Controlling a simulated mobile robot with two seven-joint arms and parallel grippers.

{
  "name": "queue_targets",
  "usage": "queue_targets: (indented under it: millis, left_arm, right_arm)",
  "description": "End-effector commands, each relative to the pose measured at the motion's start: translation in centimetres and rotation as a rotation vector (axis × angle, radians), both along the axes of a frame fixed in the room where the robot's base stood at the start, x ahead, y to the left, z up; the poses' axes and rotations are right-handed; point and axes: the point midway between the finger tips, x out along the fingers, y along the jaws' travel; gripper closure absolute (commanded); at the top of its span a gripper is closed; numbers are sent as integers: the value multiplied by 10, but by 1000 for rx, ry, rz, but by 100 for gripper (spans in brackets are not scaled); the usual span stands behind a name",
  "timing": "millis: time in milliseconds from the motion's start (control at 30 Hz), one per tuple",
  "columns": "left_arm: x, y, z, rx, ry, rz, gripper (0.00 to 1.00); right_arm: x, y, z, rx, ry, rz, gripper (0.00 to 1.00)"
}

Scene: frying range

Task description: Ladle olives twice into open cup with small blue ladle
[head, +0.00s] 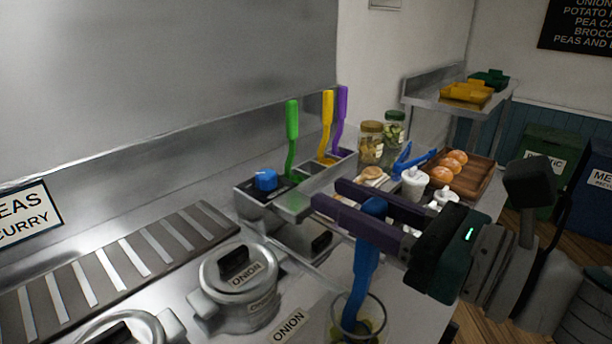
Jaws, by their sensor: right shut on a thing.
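My right gripper (328,196) comes in from the right and is shut on the handle of a blue ladle (366,262). The ladle hangs nearly upright, and its lower end reaches into a clear, open-topped cup (382,312) at the bottom edge. Something yellow-green shows low in the cup. The ladle's bowl and the cup's base cannot be made out clearly. Two lidded glass jars stand behind on the counter, one with green contents (393,128); I cannot tell whether these are olives. My left gripper is not in view.
Steel bins hold upright green (292,128), yellow and purple handles. A lidded pot marked ONION (238,280) stands left of the cup. Blue tongs (408,160), white bottles (414,184) and a wooden tray of buns (476,181) lie beyond my gripper.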

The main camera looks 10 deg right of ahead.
Motion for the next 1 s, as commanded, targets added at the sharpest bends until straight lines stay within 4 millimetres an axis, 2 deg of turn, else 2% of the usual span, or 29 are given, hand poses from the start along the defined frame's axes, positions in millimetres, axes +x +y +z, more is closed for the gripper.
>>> queue_targets:
  millis: [467, 1000]
  left_arm:
    - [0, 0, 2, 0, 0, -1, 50]
    - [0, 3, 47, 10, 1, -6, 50]
  right_arm:
    - [0, 0, 3, 1, -1, 0, 100]
    - [0, 0, 55, 1, -1, 1, 100]
